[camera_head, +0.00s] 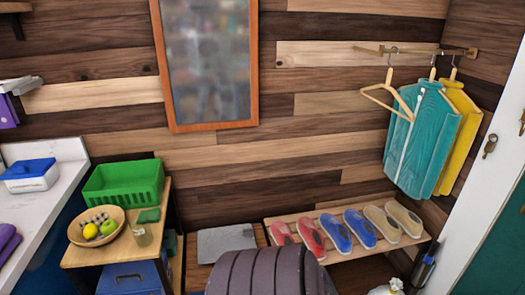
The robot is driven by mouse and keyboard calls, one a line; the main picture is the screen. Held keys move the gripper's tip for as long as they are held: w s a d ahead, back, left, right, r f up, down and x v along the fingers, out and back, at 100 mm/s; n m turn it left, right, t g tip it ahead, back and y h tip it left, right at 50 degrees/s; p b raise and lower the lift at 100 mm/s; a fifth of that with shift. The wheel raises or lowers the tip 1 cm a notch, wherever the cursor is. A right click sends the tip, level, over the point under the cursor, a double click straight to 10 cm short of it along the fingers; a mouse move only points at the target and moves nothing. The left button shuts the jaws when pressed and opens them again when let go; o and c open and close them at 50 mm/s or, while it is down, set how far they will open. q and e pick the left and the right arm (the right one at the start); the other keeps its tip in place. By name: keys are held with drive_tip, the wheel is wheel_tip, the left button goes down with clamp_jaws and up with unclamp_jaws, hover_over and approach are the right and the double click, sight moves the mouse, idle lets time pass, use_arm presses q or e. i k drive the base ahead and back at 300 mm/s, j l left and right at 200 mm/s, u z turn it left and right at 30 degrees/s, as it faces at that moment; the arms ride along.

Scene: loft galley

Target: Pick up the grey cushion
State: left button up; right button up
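A flat grey cushion (227,241) lies on a low wooden bench (262,236) against the plank wall. A ribbed, rounded dark mauve thing, like a padded seat back, stands in front and hides part of the bench below the cushion. Neither of my grippers is in view.
A shoe rack (408,241) with red, blue and tan shoes stands right of the bench. To the left, a small wooden table (85,256) holds a green basket (123,183) and a fruit bowl (96,226). The ribbed mauve thing (265,274) blocks the front. Clothes hang at right.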

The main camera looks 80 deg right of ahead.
sight(213, 243)
drive_tip(key=z, duration=2.35)
drive_tip(key=i+z, duration=0.15)
drive_tip(key=z, duration=0.25)
